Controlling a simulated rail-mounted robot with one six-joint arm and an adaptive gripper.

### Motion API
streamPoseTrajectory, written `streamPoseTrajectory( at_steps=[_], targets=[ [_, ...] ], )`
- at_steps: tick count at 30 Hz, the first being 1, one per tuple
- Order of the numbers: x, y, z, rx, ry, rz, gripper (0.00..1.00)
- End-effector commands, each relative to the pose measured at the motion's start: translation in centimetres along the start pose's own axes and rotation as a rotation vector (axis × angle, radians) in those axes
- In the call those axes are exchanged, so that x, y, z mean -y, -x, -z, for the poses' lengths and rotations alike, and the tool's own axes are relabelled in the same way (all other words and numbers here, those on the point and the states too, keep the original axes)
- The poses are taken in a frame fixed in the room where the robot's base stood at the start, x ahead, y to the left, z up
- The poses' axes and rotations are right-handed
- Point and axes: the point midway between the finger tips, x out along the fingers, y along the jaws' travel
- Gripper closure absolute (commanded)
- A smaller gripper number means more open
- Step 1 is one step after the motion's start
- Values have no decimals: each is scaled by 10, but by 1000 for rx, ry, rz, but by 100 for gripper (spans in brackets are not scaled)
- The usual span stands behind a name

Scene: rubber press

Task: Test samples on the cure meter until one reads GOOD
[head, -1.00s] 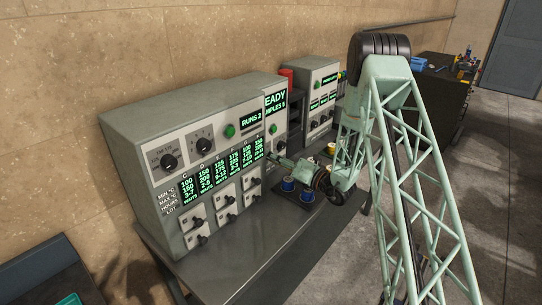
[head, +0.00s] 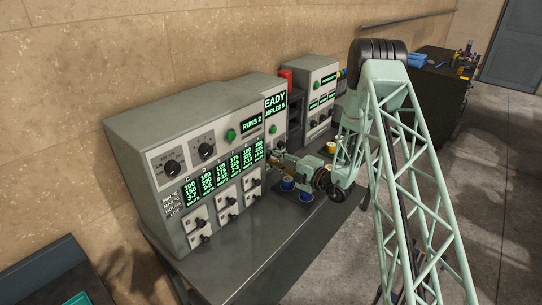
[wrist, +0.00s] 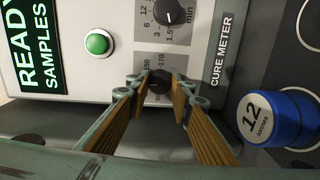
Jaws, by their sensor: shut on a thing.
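The cure meter (wrist: 195,100), named by the label on its grey panel, fills much of the wrist view. Its lower black knob (wrist: 159,81), with a temperature-like scale around it, sits between the fingertips. My gripper (wrist: 160,88) is shut on this knob; its brown finger pads flank it. An upper dial (wrist: 169,12) marked in min and a green button (wrist: 98,42) are beside it. The green display (wrist: 35,50) reads READY and SAMPLES; in the head view the display (head: 275,104) shows a 5. A blue pot (wrist: 270,119) labelled 12 stands right of the gripper.
A yellow pot (head: 331,147) is behind. A large grey control cabinet (head: 130,135) with dials and switches stands left. The front of the bench is clear.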

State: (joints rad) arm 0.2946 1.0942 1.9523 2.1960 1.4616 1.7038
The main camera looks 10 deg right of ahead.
Motion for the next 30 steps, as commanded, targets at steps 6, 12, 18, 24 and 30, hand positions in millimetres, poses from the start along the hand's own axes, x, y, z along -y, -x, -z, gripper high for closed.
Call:
streamPoseTrajectory(
  at_steps=[6,12,18,24,30],
  targets=[
    [-2,0,0,-8,-172,2,90],
    [-1,0,0,-17,-330,4,90],
    [-1,0,-1,-26,-487,6,90],
    [-1,0,-1,-33,-644,7,90],
    [0,0,-1,-41,-779,8,90]
  ],
)
